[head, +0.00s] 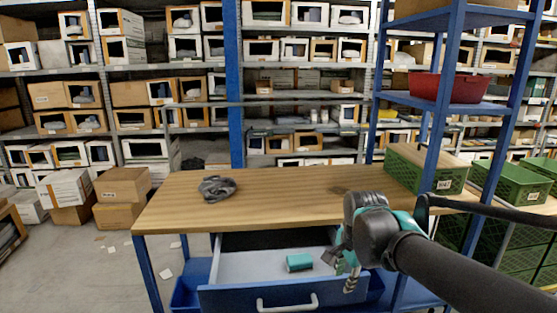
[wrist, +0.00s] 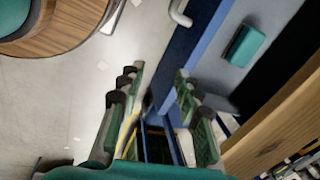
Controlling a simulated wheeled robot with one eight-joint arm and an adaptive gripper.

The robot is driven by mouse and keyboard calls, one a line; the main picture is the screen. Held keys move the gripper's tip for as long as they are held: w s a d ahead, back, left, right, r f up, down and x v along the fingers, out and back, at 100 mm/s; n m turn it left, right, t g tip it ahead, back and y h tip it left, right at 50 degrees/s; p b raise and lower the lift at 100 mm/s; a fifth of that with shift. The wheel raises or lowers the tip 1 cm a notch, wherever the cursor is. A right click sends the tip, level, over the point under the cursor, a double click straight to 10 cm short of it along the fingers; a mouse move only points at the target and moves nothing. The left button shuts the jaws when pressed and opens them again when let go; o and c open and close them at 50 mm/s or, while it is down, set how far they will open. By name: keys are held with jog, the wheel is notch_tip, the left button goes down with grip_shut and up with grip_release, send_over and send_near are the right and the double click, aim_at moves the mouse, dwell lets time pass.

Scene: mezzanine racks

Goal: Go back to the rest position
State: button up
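My gripper (head: 343,278) hangs over the right part of the open drawer, fingers pointing down. In the wrist view my gripper (wrist: 157,78) has its two fingers spread apart with nothing between them. The blue drawer (head: 235,299) under the wooden table is pulled out, and its pale inside shows. A small teal box (head: 300,262) lies in the drawer, left of my gripper and apart from it. The teal box also shows in the wrist view (wrist: 245,45), to the right of the fingers.
A dark grey crumpled cloth (head: 217,188) lies on the wooden tabletop (head: 285,190). Green crates (head: 428,172) stand at the right, behind a blue rack post. A red bin (head: 460,88) sits on the rack's shelf. Cardboard boxes (head: 122,185) stand on the floor at left.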

jog(key=f+n, duration=0.3)
jog(key=n, duration=0.1)
jog(key=w+d+f+n+t, duration=0.1)
jog(key=f+n, duration=0.1)
jog(key=n, duration=0.3)
jog(key=f+n, duration=0.3)
jog(key=n, duration=0.2)
jog(key=shift+w+d+f+t, duration=0.35)
jog(key=shift+t, duration=0.05)
